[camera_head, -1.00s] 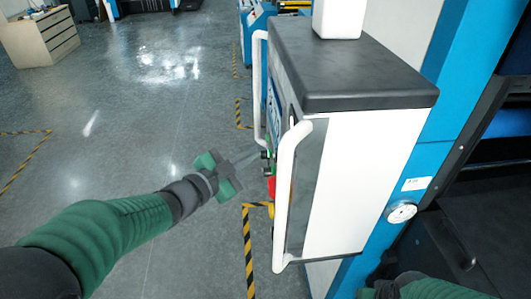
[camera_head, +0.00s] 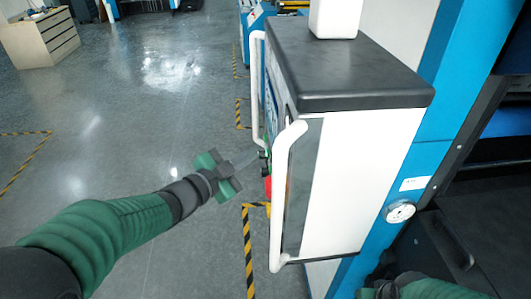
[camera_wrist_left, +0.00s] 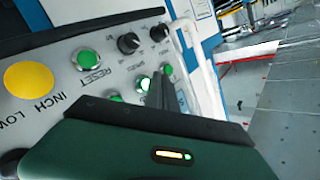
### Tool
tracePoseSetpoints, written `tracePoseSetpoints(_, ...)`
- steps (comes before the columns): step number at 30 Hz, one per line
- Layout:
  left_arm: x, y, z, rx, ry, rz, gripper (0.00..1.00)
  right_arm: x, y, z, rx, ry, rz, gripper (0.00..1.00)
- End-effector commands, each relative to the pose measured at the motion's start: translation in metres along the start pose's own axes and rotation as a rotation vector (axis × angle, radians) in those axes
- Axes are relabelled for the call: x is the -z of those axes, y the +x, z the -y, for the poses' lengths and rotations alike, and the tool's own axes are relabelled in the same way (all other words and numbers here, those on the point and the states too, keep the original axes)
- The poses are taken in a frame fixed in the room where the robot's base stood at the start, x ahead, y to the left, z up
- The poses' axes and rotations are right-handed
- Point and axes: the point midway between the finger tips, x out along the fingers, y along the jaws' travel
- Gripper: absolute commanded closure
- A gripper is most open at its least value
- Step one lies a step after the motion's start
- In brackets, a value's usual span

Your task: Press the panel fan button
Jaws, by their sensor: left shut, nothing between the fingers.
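The control panel (camera_wrist_left: 108,68) shows in the left wrist view with a green RESET button (camera_wrist_left: 87,60), a yellow INCH LOW button (camera_wrist_left: 28,78), and two black knobs (camera_wrist_left: 128,43). Green buttons (camera_wrist_left: 142,83) sit beside my left gripper's fingers (camera_wrist_left: 160,90). I cannot read which one is the fan button; the fingers and gripper body hide part of the panel. In the head view my left gripper (camera_head: 247,161) is shut and empty, its tips at the panel's face; contact cannot be told. Only part of my right arm shows at the bottom right.
The white cabinet (camera_head: 350,180) with a dark top carries white handles (camera_head: 285,190) on both sides of the panel. A red knob (camera_head: 268,187) sits just below my left fingertips. Open grey floor (camera_head: 130,130) lies to the left.

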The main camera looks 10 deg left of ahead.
Motion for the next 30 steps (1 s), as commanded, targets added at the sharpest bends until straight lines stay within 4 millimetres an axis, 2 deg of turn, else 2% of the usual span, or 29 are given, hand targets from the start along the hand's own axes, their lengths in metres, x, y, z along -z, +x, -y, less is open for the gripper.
tracePoseSetpoints(30, 0.0049, 0.0038, -0.0031, 0.0, 0.0, -0.001, 1.0, -0.0004, 0.0015, -0.0001, 0.0, 0.0, 0.0, 1.0)
